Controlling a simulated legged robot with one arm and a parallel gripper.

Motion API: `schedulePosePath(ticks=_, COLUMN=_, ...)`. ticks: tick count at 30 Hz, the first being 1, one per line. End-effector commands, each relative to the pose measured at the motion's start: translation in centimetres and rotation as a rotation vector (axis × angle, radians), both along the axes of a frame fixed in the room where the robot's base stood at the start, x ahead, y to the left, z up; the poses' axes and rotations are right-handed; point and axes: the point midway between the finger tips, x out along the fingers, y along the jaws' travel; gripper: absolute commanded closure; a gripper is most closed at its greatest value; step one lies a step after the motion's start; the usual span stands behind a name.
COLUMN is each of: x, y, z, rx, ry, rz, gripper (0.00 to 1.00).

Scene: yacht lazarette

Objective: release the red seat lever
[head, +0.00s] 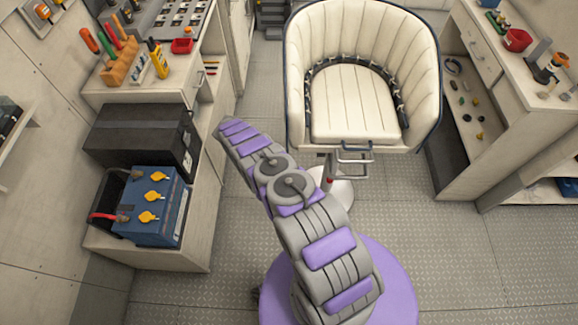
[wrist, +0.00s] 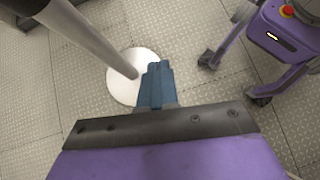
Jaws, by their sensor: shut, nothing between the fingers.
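The cream padded seat (head: 352,105) stands on a metal pedestal with a round base (head: 338,192) in the head view. A small red spot (head: 329,182) shows on the pedestal below the seat, partly behind my arm; it may be the red lever, but it is too small to tell. In the wrist view the grey pole (wrist: 95,38) and its pale round base (wrist: 122,85) are to the left of and behind my gripper (wrist: 155,70). Its blue fingers are together with nothing between them. No red lever shows in the wrist view. My gripper is hidden in the head view.
A cabinet (head: 500,90) stands at right. A metal footrest (head: 353,160) juts from the seat.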

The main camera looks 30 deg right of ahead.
Motion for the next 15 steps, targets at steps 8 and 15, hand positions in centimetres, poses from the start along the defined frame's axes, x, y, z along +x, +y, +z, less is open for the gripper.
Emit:
schedulePosePath(ticks=8, x=-1.9, y=0.2, z=0.4, rx=-0.085, ry=0.066, rz=0.065, gripper=1.00)
schedulePosePath(ticks=15, x=-3.7, y=0.2, z=1.6, rx=-0.164, ry=0.123, rz=0.132, gripper=1.00)
